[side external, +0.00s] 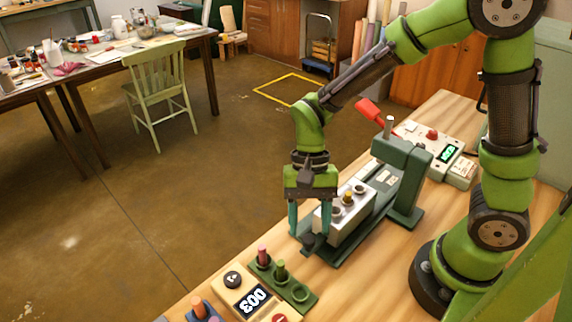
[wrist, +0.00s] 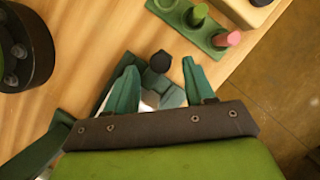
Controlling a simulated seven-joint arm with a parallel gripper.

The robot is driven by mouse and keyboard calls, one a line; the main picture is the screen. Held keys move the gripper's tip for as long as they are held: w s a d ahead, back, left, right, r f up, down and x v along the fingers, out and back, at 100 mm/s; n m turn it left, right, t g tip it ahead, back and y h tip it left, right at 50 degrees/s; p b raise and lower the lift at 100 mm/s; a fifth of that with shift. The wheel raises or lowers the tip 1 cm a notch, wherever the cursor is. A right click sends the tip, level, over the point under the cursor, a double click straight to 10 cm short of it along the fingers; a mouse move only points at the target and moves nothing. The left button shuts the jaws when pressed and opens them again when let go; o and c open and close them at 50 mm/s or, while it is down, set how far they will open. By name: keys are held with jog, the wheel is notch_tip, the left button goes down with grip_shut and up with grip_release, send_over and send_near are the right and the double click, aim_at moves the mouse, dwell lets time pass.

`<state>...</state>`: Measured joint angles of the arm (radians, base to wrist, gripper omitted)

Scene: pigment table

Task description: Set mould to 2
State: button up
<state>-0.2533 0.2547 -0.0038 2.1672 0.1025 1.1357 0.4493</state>
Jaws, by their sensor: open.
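The mould (side external: 345,212), a pale metal block with several round wells, sits on the dark green sliding base of the press (side external: 405,180). One well holds a yellow-brown piece (side external: 348,197). A dark knob (wrist: 161,63) sits at the near end of the base. My gripper (side external: 311,233) is open and points down at that end, its teal fingers on either side of the knob. In the wrist view, my gripper (wrist: 158,68) shows the knob between its fingertips, with a gap on both sides. Most of the mould is hidden there.
A cream control box (side external: 440,150) with a green display and a red lever (side external: 372,112) are behind the press.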

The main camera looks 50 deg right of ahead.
jog(key=shift+x, duration=1.1)
grip_shut()
